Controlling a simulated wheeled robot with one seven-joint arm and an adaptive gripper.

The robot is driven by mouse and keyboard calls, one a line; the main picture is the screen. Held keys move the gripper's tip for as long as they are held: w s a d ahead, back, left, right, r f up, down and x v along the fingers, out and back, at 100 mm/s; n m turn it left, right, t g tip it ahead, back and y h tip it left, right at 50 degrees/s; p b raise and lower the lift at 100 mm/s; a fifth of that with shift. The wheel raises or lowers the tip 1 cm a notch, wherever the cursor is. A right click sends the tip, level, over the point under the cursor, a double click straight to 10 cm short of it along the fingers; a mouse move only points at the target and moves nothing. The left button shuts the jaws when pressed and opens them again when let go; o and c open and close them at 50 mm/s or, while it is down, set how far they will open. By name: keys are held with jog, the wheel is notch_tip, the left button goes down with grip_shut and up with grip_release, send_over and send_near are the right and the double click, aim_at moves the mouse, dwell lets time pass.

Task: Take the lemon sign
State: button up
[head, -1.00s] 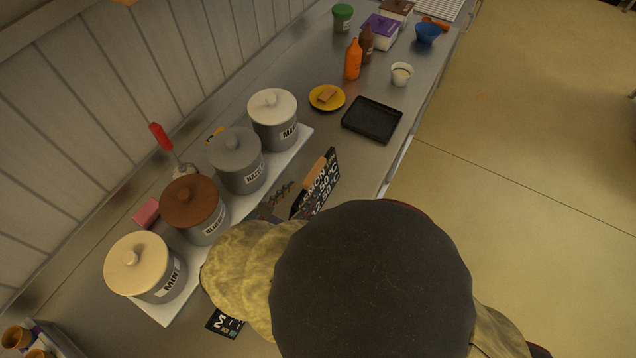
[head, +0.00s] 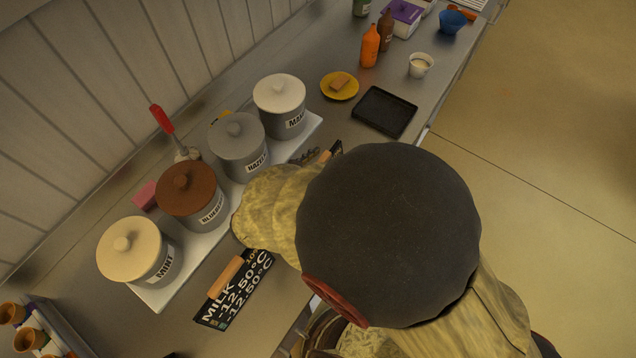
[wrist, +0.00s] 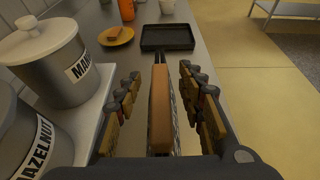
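The lemon sign, a black board with a wooden strip along its top, is mostly hidden by my arm in the head view; a far corner (head: 336,148) shows. Its lettering cannot be read now but read LEMON earlier. In the wrist view its wooden top (wrist: 160,108) stands upright between the fingers of my gripper (wrist: 160,76). The fingers are spread, with a gap visible on both sides of the strip. In the head view only a bit of a finger (head: 303,157) shows past my arm.
A milk sign (head: 238,290) stands nearer on the counter. Lidded wells, mint (head: 140,250), blueberry (head: 192,195), hazelnut (head: 238,147) and one partly read MAN (head: 281,105), stand along the left. A black tray (head: 385,111) and yellow plate (head: 339,86) lie beyond.

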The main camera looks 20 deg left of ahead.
jog(key=shift+x, duration=0.95)
grip_shut()
dwell(0.3)
